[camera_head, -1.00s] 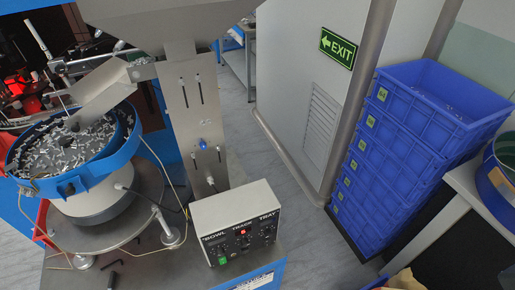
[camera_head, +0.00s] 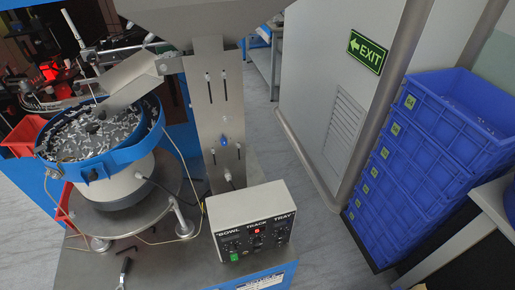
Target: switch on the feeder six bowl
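The feeder bowl (camera_head: 92,171) is a round bowl with a blue rim, full of small metal parts, on a round grey plate at the left. The control box (camera_head: 248,220) stands on the metal table right of the bowl. Its dark front panel reads BOWL, TRACK and TRAY, with knobs and small switches below. A red light (camera_head: 257,231) is on the upper middle of the panel, and a green switch (camera_head: 234,256) is at its lower left. The panel's switch positions are too small to tell. Neither of my grippers is in view.
A metal hopper column (camera_head: 217,120) rises behind the control box. A metal chute (camera_head: 130,80) reaches over the bowl. Blue stacked crates (camera_head: 440,115) stand at the right by a white wall with an EXIT sign (camera_head: 366,52). A hand tool (camera_head: 123,272) lies at the table's front. Grey floor is free between table and crates.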

